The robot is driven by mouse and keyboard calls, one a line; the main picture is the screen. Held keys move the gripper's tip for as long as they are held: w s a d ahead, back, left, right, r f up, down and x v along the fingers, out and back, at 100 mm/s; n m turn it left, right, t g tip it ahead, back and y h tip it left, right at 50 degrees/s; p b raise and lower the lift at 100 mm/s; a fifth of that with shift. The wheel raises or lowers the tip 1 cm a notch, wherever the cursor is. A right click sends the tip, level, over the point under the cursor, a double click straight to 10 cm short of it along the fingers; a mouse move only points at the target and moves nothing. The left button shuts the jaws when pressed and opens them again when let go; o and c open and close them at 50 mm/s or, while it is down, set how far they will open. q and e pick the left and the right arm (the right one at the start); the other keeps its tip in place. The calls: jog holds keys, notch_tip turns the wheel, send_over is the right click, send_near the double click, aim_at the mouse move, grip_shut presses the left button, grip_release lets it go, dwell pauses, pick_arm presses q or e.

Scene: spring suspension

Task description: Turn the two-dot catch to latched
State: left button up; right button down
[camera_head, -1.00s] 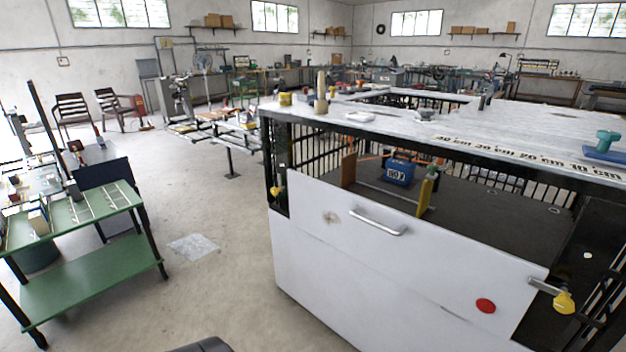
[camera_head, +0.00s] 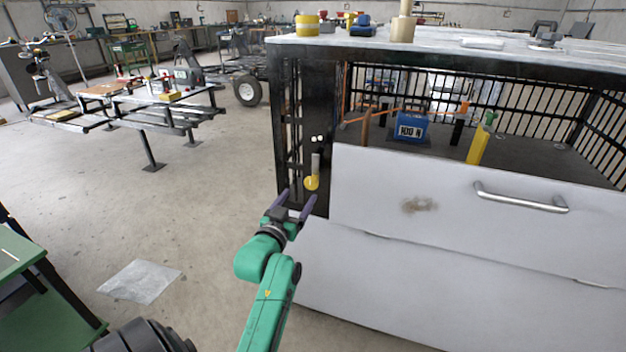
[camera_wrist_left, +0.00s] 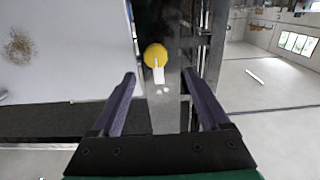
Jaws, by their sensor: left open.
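The two-dot catch (camera_head: 312,183) is a yellow knob with a grey bar on the dark post at the left of the white panel (camera_head: 400,250). Its bar stands upright, pointing up toward two white dots on the post, and does not lie across the panel. My left gripper (camera_head: 298,197) is open and empty, just in front of and slightly below the knob. In the left wrist view the catch (camera_wrist_left: 155,56) shows ahead, between the two spread fingers (camera_wrist_left: 159,80), apart from both. My right gripper is out of view.
A metal handle (camera_head: 520,199) sticks out of the panel right of the catch. The bench top (camera_head: 450,50) overhangs above. Inside the caged bay are a blue 100 N block (camera_head: 411,128) and a yellow piece (camera_head: 478,145).

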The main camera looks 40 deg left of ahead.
aim_at(314, 176)
pick_arm(q)
jog(key=x, duration=0.5)
jog(key=shift+w+d, duration=0.15)
jog(key=shift+w, duration=0.05)
jog(key=x, duration=0.5)
jog(key=shift+w+b, duration=0.1)
jog(key=shift+b, duration=0.2)
jog(key=shift+w, duration=0.45)
jog(key=c, duration=1)
grip_shut()
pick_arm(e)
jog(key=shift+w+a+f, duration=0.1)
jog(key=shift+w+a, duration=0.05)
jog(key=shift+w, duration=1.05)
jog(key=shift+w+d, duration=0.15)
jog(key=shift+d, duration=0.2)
